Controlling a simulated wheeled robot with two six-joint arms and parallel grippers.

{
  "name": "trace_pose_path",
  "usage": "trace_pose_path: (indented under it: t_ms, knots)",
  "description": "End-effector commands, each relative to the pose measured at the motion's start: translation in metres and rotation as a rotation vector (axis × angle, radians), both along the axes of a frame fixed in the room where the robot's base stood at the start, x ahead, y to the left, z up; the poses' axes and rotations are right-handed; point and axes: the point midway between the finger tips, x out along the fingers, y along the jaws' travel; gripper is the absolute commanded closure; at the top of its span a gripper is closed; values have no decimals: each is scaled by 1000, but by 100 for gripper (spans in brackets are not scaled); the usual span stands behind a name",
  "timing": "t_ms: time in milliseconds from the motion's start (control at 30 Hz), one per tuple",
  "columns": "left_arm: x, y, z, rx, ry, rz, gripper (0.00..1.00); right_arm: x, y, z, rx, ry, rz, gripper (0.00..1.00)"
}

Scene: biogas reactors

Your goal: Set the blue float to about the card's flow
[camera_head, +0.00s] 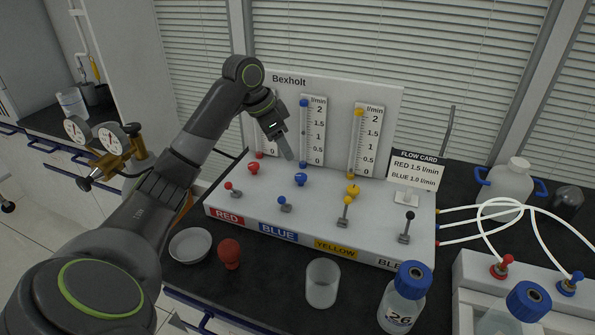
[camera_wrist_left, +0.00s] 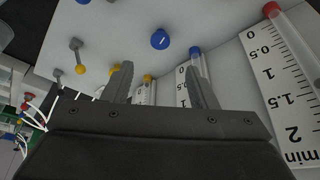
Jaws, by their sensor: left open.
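The blue knob (camera_head: 300,179) sits on the white panel; the left wrist view shows it, with a pale mark, beyond my fingertips (camera_wrist_left: 160,39). The blue flow tube (camera_head: 303,135) stands behind it against a scale up to 2 l/min. Blue shows at the tube's top and bottom; I cannot tell the float's height. A blue lever (camera_head: 285,203) is in front of the knob. The flow card (camera_head: 415,170) reads RED 1.5 l/min, BLUE 1.0 l/min. My left gripper (camera_head: 286,152) is open and empty, above and behind the knob, apart from it. My right gripper is not in view.
Red (camera_head: 253,168) and yellow (camera_head: 353,190) knobs flank the blue one. A dish (camera_head: 190,246), red bulb (camera_head: 229,254), beaker (camera_head: 322,283) and blue-capped bottle (camera_head: 402,300) stand in front. My left arm hides most of the red tube.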

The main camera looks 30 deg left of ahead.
Motion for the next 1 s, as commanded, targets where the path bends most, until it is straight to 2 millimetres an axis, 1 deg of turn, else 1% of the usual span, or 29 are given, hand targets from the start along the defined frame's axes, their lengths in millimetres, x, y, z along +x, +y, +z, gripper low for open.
trace_pose_path:
  t_ms: [33, 200, 400, 500, 700, 933, 1000]
  knots:
    - [3, -4, -12, -5, 4, 0, 48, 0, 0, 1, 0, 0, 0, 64]
    - [15, -12, -46, -3, 5, 0, 48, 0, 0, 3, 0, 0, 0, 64]
    - [26, -19, -79, -3, 2, 1, 48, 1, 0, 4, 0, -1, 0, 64]
    - [30, -21, -89, -2, 1, 0, 48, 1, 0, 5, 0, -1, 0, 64]
    - [33, -23, -98, 0, 0, 0, 48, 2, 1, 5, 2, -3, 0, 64]
    - [33, -23, -98, 0, 0, 0, 48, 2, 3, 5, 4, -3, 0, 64]
    - [33, -23, -98, 0, 0, 0, 57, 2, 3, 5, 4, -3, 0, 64]
